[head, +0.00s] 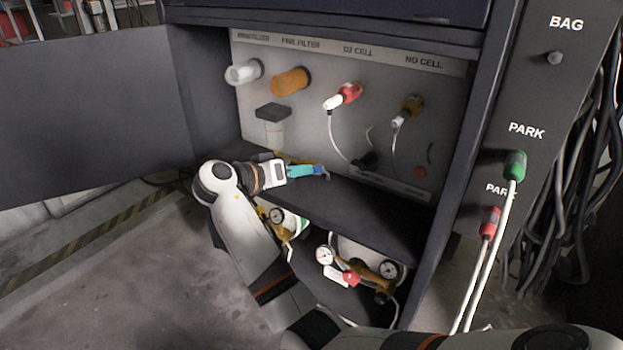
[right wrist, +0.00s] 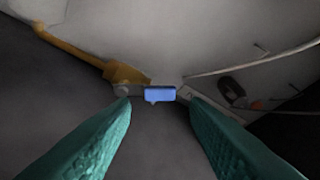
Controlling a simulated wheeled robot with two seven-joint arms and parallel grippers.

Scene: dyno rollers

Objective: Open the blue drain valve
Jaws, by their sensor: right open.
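The blue valve handle (right wrist: 160,94) is a small blue tab in the middle of the right wrist view. It sits at the end of a brass-coloured fitting (right wrist: 123,72), just beyond my fingertips. In the head view a small blue spot (head: 319,170) shows at the tip of my right gripper (head: 318,172). My right gripper has teal fingers and also shows in the wrist view (right wrist: 160,112). Its fingers are apart, one on each side of the handle's line, with nothing held between them. I cannot tell whether they touch the handle. My left gripper is not in view.
The cabinet's open door (head: 90,110) stands at the left. The back panel (head: 330,130) carries several fittings, with a shelf (head: 370,207) below. Gauges (head: 325,256) sit under the shelf. Green (head: 515,165) and red (head: 489,221) connectors hang on the right post.

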